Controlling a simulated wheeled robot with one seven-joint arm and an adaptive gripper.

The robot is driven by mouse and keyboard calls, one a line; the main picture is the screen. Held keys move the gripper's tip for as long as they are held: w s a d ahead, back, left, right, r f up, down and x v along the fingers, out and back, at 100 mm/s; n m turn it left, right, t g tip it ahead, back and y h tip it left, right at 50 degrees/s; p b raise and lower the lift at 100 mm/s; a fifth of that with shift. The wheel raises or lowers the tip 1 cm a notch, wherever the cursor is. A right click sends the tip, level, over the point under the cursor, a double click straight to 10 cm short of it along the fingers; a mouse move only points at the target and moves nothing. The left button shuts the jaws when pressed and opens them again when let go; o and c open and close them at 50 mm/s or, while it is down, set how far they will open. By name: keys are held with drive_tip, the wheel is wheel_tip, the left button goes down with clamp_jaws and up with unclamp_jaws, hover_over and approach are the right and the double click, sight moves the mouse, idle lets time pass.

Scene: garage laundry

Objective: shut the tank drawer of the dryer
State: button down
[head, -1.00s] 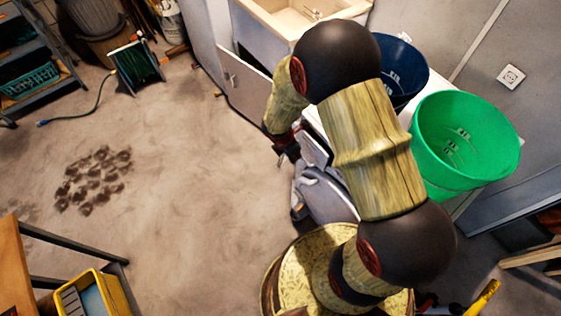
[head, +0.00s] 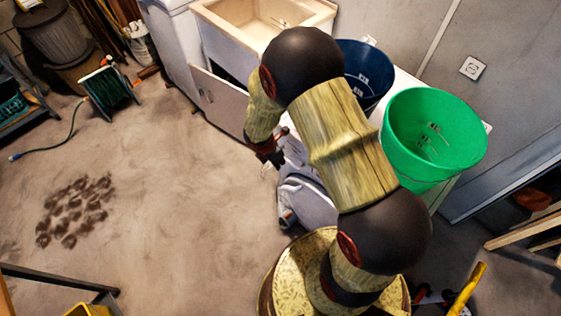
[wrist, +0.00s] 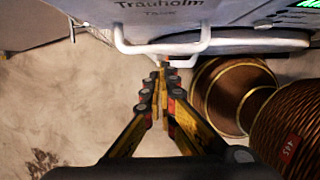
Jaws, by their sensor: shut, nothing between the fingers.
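The dryer stands mostly hidden behind my arm in the head view; its white top (head: 408,82) shows beside the buckets. In the wrist view, the grey tank drawer front (wrist: 215,12) bears the words "Trauholm" and "Tank". A white bar handle (wrist: 160,48) stands out below the lettering. My gripper (wrist: 164,70) is shut and empty, its fingertips close to the handle's outer bar. I cannot tell whether they touch it. In the head view the gripper (head: 275,158) is beside the dryer's front, partly hidden. How far the drawer stands out is unclear.
A grey rounded door (head: 308,200) stands out near my base. A green bucket (head: 432,130) and a blue bucket (head: 365,75) sit on the dryer top. An open cabinet door (head: 218,100) hangs under the sink (head: 265,20).

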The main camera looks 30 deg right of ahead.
drive_tip(key=a+p+v, duration=0.2)
drive_tip(key=p+v, duration=0.2)
drive_tip(key=v, duration=0.7)
drive_tip(key=shift+s+f, duration=0.2)
drive_tip(key=shift+s, duration=0.15)
